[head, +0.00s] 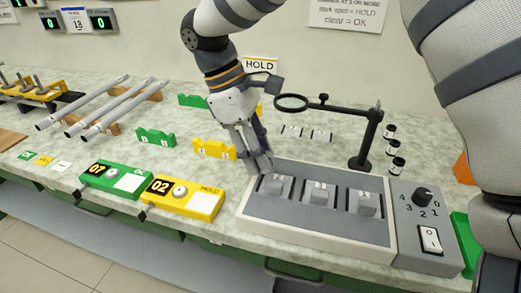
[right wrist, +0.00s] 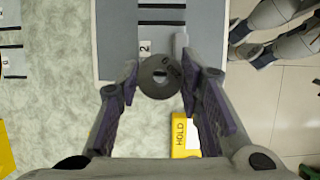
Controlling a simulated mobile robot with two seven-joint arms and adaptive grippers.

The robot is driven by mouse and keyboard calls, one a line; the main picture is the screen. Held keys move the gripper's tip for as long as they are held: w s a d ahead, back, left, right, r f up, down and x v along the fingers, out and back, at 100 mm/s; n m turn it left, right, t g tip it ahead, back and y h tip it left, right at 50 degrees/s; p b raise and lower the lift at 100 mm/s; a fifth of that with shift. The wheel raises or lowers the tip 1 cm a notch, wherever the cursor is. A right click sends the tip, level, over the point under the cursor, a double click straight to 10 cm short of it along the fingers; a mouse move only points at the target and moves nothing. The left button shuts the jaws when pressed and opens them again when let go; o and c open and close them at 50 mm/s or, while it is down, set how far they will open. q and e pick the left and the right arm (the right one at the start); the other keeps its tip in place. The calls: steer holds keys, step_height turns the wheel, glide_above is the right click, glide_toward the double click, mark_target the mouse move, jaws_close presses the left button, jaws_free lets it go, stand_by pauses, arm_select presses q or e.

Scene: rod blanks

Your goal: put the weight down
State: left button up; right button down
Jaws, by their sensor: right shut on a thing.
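My right gripper (head: 258,165) reaches down at the left end of the grey tray with blocks (head: 310,238). In the right wrist view its fingers (right wrist: 160,85) are shut on a round grey weight (right wrist: 152,88) with a hole in its middle. The tray carries three grey blocks, the middle one (head: 318,196) and one on each side. My left gripper is not in view.
Left of the tray are the yellow HOLD box (head: 182,197) and the green OK box (head: 115,181). A black stand (head: 366,140) with a ring rises behind the tray. A switch box (head: 424,230) adjoins its right. Metal rods (head: 110,105) lie at the back left.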

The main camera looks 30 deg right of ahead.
steer(key=shift+f, duration=0.25)
steer(key=shift+f, duration=0.25)
steer(key=c, duration=1.1)
jaws_free()
steer(key=shift+r, duration=0.1)
